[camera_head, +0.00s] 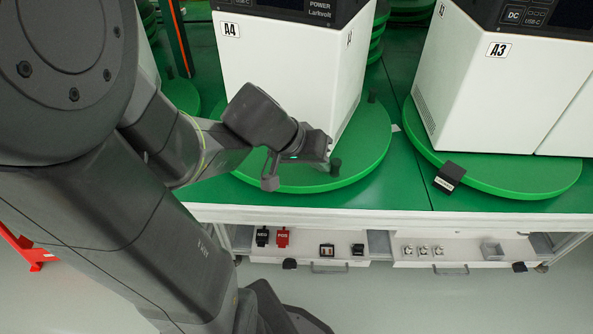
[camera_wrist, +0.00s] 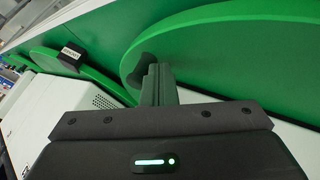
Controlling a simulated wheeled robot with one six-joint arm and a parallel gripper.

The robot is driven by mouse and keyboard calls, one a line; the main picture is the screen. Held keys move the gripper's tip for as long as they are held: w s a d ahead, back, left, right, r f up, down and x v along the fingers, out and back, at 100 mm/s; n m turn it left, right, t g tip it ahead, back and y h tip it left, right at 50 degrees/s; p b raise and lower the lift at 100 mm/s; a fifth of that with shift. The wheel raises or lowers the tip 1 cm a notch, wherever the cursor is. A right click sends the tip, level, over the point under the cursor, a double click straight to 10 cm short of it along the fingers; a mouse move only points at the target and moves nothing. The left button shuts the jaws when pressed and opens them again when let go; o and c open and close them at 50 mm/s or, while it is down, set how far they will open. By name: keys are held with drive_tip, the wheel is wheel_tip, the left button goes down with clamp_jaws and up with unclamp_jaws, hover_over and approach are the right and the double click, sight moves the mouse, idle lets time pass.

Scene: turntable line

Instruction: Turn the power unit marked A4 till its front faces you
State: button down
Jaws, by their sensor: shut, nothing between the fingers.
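The power unit marked A4 (camera_head: 285,75) is a white box with a dark top panel, standing on a round green turntable (camera_head: 372,140). The wide face with the A4 label and panel is toward me, slightly turned; a narrow side shows at its right. Its top is cut off. Dark pegs rise from the turntable rim, one at the front (camera_head: 336,166) and one at the right (camera_head: 371,97). My gripper (camera_head: 324,163) is shut and empty, low at the unit's front, beside the front peg. I cannot tell if they touch. The wrist view shows the shut fingers (camera_wrist: 158,83) by a dark peg (camera_wrist: 144,66).
The A3 unit (camera_head: 480,95) stands on another green turntable (camera_head: 520,185) at right, with a small black block (camera_head: 449,177) at its rim. Below the bench edge are drawers (camera_head: 470,250) with small parts. My arm covers the left side.

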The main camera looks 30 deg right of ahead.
drive_tip(key=shift+n+t, duration=0.5)
drive_tip(key=shift+n, duration=0.2)
drive_tip(key=d, duration=0.2)
drive_tip(key=s+d+b, duration=0.1)
drive_tip(key=d, duration=0.1)
drive_tip(key=shift+s+d, duration=0.1)
drive_tip(key=shift+d, duration=0.1)
drive_tip(key=shift+s+d+b, duration=0.15)
drive_tip(key=shift+d+b, duration=0.4)
drive_tip(key=shift+d, duration=1.1)
drive_tip(key=shift+r, duration=0.15)
